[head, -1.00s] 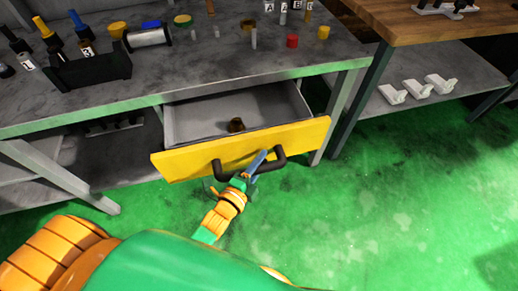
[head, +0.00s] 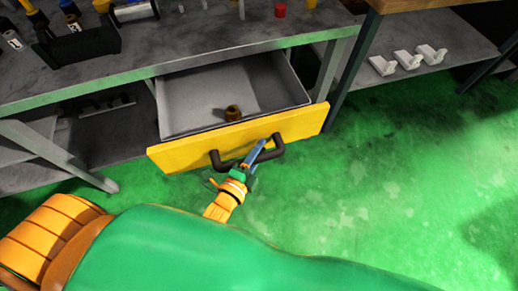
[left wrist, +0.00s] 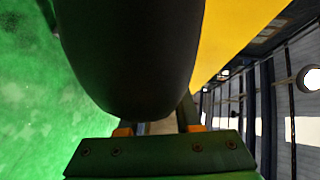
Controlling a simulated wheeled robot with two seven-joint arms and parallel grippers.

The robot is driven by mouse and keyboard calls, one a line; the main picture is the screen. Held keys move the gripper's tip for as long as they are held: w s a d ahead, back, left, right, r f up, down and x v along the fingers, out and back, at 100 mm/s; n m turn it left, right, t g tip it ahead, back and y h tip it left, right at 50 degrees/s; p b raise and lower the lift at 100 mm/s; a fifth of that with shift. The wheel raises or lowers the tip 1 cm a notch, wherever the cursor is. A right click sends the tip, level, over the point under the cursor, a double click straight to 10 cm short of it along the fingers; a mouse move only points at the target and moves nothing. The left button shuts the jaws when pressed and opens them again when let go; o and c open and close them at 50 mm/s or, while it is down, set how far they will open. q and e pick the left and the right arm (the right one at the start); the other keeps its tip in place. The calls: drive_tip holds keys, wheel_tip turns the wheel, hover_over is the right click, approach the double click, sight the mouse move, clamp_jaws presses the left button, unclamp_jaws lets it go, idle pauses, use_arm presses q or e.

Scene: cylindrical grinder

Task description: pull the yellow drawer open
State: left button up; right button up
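The yellow drawer (head: 190,150) stands open under the grey workbench, its grey inside showing. A small brown ring-shaped part (head: 232,113) lies in it. The black handle (head: 215,160) is on the yellow front. My left gripper (head: 254,155) is at the handle's bar, with a blue finger across it. In the left wrist view the dark handle (left wrist: 130,60) fills the space between the fingers, close to the palm, with the yellow front (left wrist: 235,30) beside it. The gripper appears shut on the handle. My right gripper is not in view.
The grey workbench (head: 120,75) holds a black holder with bottles (head: 80,42) at the left. A wooden-topped table (head: 400,4) stands at the right, with white parts (head: 408,60) on its lower shelf. The green floor (head: 380,190) before the drawer is clear.

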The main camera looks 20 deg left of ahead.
use_arm(q)
drive_tip(key=shift+o, duration=0.5)
drive_tip(key=shift+s, duration=0.1)
drive_tip(key=v, duration=0.7)
